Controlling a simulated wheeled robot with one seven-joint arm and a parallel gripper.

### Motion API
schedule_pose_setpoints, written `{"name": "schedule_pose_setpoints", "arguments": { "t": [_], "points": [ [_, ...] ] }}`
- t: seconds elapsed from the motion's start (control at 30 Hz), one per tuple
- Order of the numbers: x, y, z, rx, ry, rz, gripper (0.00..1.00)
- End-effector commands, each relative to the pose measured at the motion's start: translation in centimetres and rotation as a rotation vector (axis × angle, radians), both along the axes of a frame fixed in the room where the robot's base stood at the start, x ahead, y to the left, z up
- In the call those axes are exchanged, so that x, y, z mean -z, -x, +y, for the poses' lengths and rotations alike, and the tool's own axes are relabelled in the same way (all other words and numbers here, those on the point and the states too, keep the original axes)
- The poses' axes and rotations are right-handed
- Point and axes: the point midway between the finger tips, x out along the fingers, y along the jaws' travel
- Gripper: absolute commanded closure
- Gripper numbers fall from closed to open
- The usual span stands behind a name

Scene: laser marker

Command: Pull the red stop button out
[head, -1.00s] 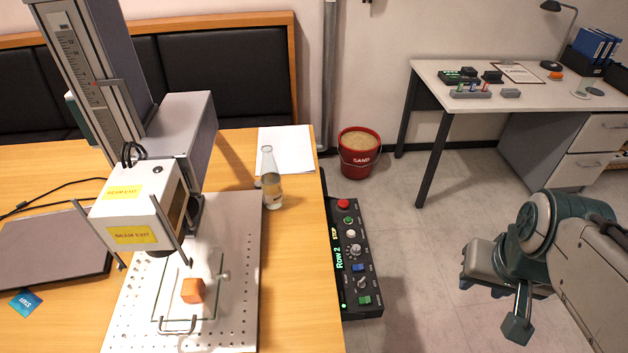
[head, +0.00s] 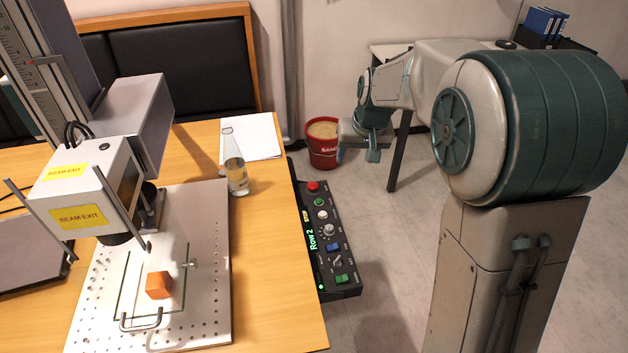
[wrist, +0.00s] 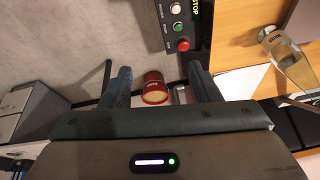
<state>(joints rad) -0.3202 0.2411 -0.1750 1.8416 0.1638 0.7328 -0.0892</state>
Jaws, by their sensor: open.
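The red stop button (head: 313,186) is at the far end of the black control panel (head: 345,291), beside the table's right edge. It stands above the green and white buttons, near the word STOP. In the wrist view the red button (wrist: 183,45) shows beyond my fingertips, nearer the right finger, with the panel (wrist: 203,45) running up out of frame. My gripper (wrist: 162,80) is open and empty, its two fingers apart. In the head view my gripper (head: 368,145) hangs to the right of and beyond the button, apart from it, partly overlapping the view of the bucket.
A red sand bucket (head: 322,155) stands on the floor behind the panel. A glass bottle (head: 235,165) and paper (head: 262,135) are on the wooden table near the panel. The laser marker (head: 90,190) and an orange cube (head: 158,285) are further left. Floor right of the panel is clear.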

Motion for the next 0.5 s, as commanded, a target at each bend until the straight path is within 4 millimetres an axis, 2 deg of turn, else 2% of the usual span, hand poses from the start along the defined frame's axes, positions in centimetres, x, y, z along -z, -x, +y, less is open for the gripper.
{"name": "schedule_pose_setpoints", "arguments": {
  "t": [0.03,0.2,0.33,0.5],
  "points": [
    [2.3,-2.0,1.4,-0.017,0.008,-0.002,0.44],
    [7.1,-7.2,5.4,-0.066,0.029,-0.034,0.44],
    [10.0,-9.7,7.9,-0.097,0.045,-0.054,0.44],
    [12.0,-11.3,9.6,-0.12,0.057,-0.071,0.44]
  ]
}}
